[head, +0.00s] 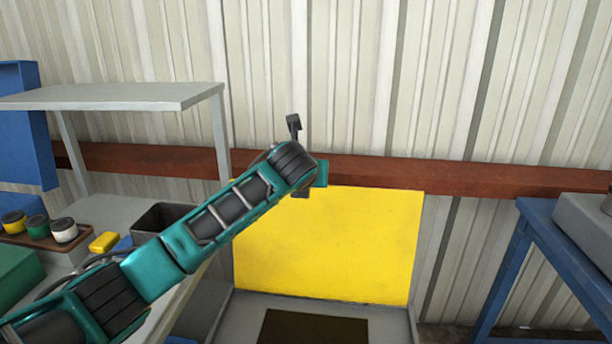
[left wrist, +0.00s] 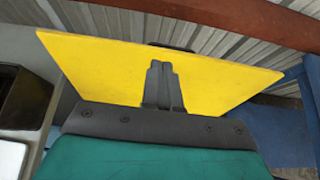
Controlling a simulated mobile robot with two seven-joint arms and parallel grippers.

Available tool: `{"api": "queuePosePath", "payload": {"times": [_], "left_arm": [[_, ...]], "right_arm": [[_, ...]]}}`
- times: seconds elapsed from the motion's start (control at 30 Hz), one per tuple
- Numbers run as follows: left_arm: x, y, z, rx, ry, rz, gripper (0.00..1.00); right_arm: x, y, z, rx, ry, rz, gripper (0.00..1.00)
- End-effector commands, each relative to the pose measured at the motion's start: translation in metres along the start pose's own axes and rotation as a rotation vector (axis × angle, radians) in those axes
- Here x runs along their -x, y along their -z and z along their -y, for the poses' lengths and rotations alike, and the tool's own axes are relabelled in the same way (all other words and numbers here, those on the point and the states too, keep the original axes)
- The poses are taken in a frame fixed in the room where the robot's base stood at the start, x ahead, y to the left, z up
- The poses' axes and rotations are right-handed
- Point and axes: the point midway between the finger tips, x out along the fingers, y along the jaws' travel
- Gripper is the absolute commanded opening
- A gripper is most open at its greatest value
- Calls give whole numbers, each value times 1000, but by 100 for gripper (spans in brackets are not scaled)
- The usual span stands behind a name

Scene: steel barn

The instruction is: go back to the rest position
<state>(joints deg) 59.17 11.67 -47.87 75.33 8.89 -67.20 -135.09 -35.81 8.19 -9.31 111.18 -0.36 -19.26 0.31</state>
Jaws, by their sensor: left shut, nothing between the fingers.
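My left arm (head: 215,215) reaches in from the lower left of the head view, its wrist in front of the wall and the top of a yellow panel (head: 340,250). My left gripper (left wrist: 163,85) shows in the left wrist view with its two dark fingers together and nothing between them. The yellow panel (left wrist: 225,78) fills the background behind the fingers there. In the head view the fingers are mostly hidden by the wrist. My right gripper is in neither view.
A grey shelf unit (head: 110,97) stands at the left, with several small jars, a yellow block (head: 104,242) and a dark bin (head: 160,216) on its lower level. A blue-framed table (head: 516,255) stands at the right. A red beam (head: 470,178) crosses the corrugated wall.

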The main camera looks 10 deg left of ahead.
Motion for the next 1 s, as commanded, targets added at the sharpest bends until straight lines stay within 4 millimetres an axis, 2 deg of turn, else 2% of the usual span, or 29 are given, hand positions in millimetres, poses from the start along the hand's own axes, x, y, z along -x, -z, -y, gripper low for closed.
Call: {"api": "queuePosePath", "payload": {"times": [0.23,0.37,0.53,0.67,0.87,1.0], "left_arm": [[13,4,1,14,6,-3,0],[8,35,8,146,49,-32,0],[0,114,21,549,143,-113,0],[4,175,25,917,186,-186,0],[22,262,15,1485,183,-287,0],[44,318,-1,1878,139,-334,0]], "right_arm": [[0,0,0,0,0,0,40],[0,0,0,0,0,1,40],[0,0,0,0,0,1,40],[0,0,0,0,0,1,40],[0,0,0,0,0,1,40],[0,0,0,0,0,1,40]]}}
